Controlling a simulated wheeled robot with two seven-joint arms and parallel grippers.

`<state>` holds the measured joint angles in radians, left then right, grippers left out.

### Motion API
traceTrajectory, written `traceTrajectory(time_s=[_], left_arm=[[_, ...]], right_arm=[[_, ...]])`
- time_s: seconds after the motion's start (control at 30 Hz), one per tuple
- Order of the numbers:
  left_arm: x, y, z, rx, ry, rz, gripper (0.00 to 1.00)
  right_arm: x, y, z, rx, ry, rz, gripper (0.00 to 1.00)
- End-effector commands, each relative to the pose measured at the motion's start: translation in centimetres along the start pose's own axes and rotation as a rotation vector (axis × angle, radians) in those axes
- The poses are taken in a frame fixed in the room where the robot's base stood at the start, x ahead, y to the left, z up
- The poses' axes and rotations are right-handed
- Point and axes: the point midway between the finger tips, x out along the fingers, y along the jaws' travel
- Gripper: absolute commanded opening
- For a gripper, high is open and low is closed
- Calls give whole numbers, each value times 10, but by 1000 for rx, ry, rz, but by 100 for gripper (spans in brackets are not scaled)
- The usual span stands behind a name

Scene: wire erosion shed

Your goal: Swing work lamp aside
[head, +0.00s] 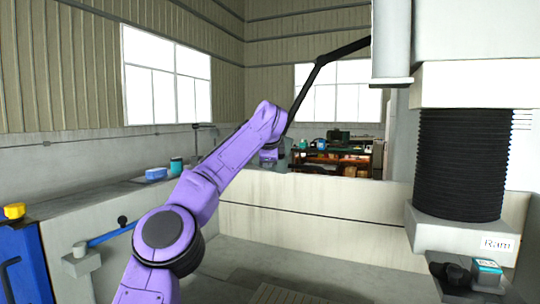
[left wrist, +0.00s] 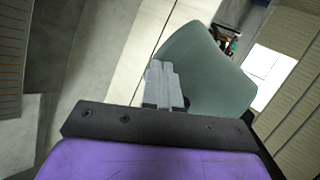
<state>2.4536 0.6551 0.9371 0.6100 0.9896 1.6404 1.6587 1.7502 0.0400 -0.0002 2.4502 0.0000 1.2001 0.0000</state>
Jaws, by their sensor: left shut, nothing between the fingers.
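The work lamp's black jointed arm (head: 318,62) runs from the machine column at upper right down to behind my left wrist. Its grey-green shade (left wrist: 212,72) fills the upper middle of the left wrist view. My left gripper (left wrist: 160,66) is shut and empty, with its pale fingers together. The fingertips overlap the shade's left edge in that view; I cannot tell whether they touch it. In the head view my purple left arm reaches up to the lamp, and the fingers are hidden or too small to make out. My right gripper is not in view.
The ram (head: 465,165) with black bellows stands at right. The tank's pale back wall (head: 330,222) crosses below the lamp. A blue handle (head: 110,235) is at left, and a blue box (head: 156,174) sits on the ledge. The tank interior around my arm looks mostly clear.

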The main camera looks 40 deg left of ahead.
Motion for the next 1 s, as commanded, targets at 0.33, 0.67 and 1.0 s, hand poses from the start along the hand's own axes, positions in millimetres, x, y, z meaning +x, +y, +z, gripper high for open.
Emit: traceTrajectory(time_s=[0.33,0.67,1.0], left_arm=[[-78,18,-21,6,14,9,0],[-129,18,-24,8,14,14,0],[-132,18,-24,8,14,15,0]], right_arm=[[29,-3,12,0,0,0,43],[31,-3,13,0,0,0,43],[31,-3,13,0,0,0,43]])
